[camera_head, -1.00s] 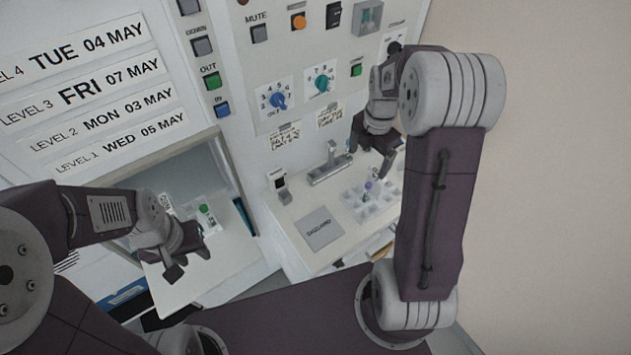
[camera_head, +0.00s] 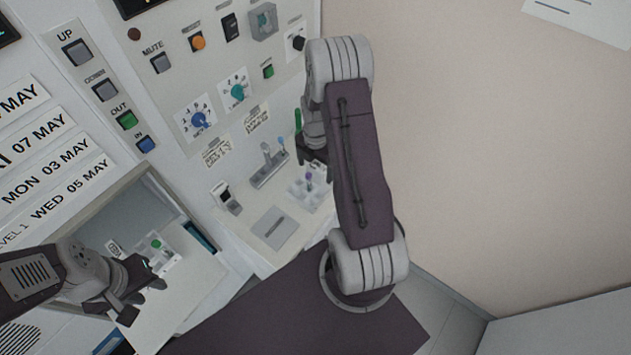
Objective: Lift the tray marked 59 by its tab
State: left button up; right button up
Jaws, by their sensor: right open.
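A small pale tray or block with a green round part (camera_head: 157,246) stands in the wall opening at lower left. A small marked tag (camera_head: 114,248) stands beside it, too small to read. I cannot make out a 59 or a tab. My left gripper (camera_head: 142,299) is just in front of and below the pale block, over the white shelf, with its fingers apart and nothing seen between them. My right gripper (camera_head: 312,160) is open above the counter, partly hidden behind its own arm.
A white holder with several wells (camera_head: 311,193) stands below my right gripper. A grey labelled plate (camera_head: 275,228) lies on the counter, with a grey stand (camera_head: 268,170) behind it. The white shelf (camera_head: 185,290) reaches out of the opening. Buttons and dials cover the panel above.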

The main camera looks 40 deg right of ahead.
jog(key=shift+f, duration=0.4)
jog(key=shift+w+a, duration=0.15)
jog(key=shift+w, duration=0.05)
jog(key=c, duration=0.8)
jog(key=shift+s, duration=0.1)
jog(key=c, duration=0.8)
jog(key=shift+c, duration=0.2)
